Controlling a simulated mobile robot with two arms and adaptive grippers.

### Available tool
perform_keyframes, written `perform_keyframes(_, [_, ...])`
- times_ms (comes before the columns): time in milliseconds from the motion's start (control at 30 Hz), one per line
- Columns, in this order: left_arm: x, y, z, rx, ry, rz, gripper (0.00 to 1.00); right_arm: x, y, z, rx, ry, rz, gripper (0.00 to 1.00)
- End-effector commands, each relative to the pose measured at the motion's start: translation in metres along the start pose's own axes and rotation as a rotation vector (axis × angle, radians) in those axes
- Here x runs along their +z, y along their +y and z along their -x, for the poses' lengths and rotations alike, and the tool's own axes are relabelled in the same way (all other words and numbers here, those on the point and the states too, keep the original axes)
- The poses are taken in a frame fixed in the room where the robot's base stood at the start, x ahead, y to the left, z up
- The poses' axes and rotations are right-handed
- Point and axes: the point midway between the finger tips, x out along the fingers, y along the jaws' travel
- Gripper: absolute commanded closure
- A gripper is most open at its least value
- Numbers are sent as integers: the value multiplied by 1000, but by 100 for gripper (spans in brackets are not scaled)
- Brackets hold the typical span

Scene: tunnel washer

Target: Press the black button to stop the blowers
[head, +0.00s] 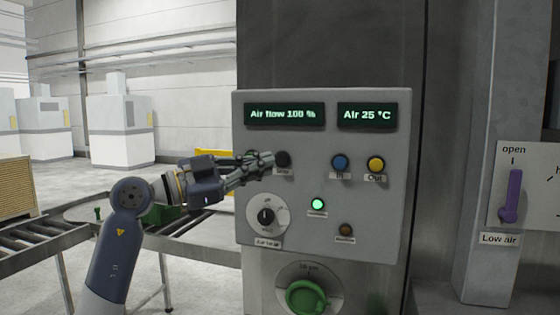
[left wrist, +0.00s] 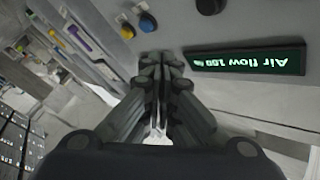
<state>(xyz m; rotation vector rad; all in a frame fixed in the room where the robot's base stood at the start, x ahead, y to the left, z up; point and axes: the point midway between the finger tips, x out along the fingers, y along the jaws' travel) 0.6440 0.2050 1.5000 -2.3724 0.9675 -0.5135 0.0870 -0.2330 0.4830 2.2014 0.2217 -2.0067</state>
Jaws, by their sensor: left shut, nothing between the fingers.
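The black button (head: 283,159) is on the upper left of the grey control panel (head: 370,220), left of a blue and a yellow button. My left gripper (head: 268,160) is shut and empty, its fingertips right at the left side of the black button in the head view. I cannot tell whether they touch it. The left wrist view shows the closed fingers (left wrist: 160,60) pointing at the panel. A dark round knob (left wrist: 210,4) shows at that view's top edge. The display reads "Air flow 100 %" (head: 284,114). My right gripper is not in view.
The blue button (head: 340,162) and yellow button (head: 376,164) sit to the right. Below are a lit green lamp (head: 317,204), a dim brown lamp (head: 346,229), a rotary dial (head: 266,215) and a green knob (head: 306,297). A purple lever (head: 512,195) stands far right.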

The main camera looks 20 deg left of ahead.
Motion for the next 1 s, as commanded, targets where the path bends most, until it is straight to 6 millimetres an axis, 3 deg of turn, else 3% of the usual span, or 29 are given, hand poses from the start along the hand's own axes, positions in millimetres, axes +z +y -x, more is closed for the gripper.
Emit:
perform_keyframes(333, [24, -24, -36, 2, 1, 3, 100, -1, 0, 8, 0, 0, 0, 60])
perform_keyframes(500, [31, -35, -47, 2, -1, 3, 100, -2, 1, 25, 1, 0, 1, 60])
perform_keyframes(1000, [39, -38, -53, 1, 0, -1, 100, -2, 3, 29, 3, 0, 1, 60])
